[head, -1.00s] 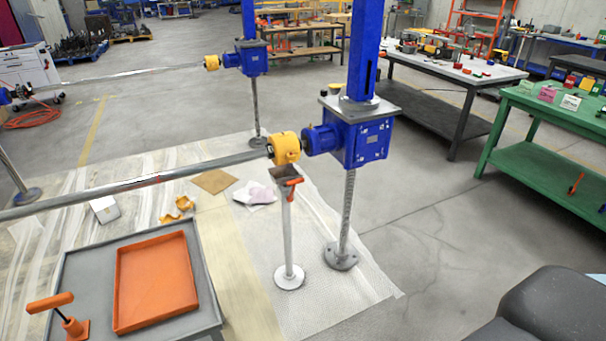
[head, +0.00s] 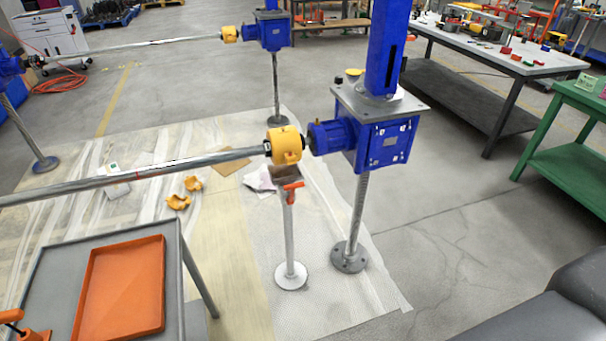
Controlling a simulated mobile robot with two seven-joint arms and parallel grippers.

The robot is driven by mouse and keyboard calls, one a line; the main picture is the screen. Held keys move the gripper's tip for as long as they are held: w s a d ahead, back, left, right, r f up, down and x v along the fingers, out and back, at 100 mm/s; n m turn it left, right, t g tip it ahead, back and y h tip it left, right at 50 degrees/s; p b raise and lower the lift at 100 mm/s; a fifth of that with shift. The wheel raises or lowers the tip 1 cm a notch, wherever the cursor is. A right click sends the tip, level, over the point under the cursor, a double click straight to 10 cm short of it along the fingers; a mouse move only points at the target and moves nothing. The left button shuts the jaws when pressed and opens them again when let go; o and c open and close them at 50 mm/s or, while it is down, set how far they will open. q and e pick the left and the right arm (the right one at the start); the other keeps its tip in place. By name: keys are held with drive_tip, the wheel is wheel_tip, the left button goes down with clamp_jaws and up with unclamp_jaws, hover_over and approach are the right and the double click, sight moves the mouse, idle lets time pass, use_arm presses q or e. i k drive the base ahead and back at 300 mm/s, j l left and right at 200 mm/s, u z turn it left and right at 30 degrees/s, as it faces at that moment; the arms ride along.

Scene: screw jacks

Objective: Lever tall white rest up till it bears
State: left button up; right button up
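The tall white rest (head: 288,235) stands upright on a round white foot on the sheeted floor. Its brown V-shaped head (head: 285,172) sits just under the yellow coupling (head: 284,145) at the right end of the long steel shaft (head: 150,173). I cannot tell whether the head touches the coupling. The blue screw jack (head: 372,135) stands to the right of the coupling. Neither of my grippers is in view.
A grey cart (head: 170,245) with an orange tray (head: 122,290) stands at the lower left. An orange-handled tool (head: 25,328) is at its edge. Orange pieces (head: 180,201) lie on the floor sheet. Worktables (head: 480,50) stand at the right.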

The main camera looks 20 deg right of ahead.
sight(292, 187)
drive_tip(key=i+l, duration=0.3)
drive_tip(key=i, duration=0.2)
drive_tip(key=i+l, duration=0.35)
drive_tip(key=i, duration=0.2)
